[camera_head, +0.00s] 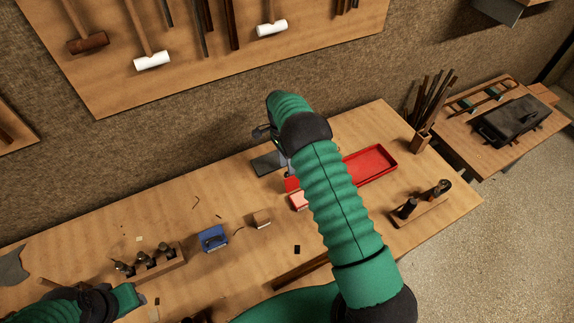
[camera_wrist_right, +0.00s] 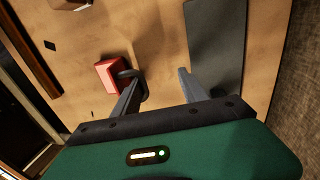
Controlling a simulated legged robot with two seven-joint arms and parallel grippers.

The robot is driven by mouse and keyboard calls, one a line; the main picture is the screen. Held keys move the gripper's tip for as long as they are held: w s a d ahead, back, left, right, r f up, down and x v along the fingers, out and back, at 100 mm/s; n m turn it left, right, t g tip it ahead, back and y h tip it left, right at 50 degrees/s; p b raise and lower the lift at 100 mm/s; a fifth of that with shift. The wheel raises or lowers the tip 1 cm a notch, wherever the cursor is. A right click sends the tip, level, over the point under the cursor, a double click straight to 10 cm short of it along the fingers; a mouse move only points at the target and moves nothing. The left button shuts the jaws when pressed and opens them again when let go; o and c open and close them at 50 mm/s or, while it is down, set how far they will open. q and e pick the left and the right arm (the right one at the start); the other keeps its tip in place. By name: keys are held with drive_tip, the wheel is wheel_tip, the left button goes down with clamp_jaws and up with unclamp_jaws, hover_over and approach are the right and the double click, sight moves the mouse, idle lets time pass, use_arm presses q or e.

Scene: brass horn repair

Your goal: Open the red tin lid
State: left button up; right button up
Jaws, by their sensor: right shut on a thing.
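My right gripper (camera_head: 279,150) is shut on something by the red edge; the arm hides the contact. In the wrist view its fingers (camera_wrist_right: 158,78) stand apart, one beside the red box. My left gripper (camera_head: 128,297) is low at the left, its jaws unclear.
A dark grey plate (camera_head: 268,163) lies beside the right gripper. A blue box (camera_head: 213,238), a wooden block (camera_head: 262,219) and a tool rack (camera_head: 155,266) stand to the left. A wooden stand with dark tools (camera_head: 420,209) and a rod holder (camera_head: 420,141) stand to the right.

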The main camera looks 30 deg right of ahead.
drive_tip(key=shift+w, duration=0.1)
drive_tip(key=v, duration=1.6)
drive_tip(key=shift+r+b, duration=0.3)
drive_tip(key=shift+r, duration=0.1)
drive_tip(key=shift+d, duration=0.15)
drive_tip(key=shift+f, duration=0.1)
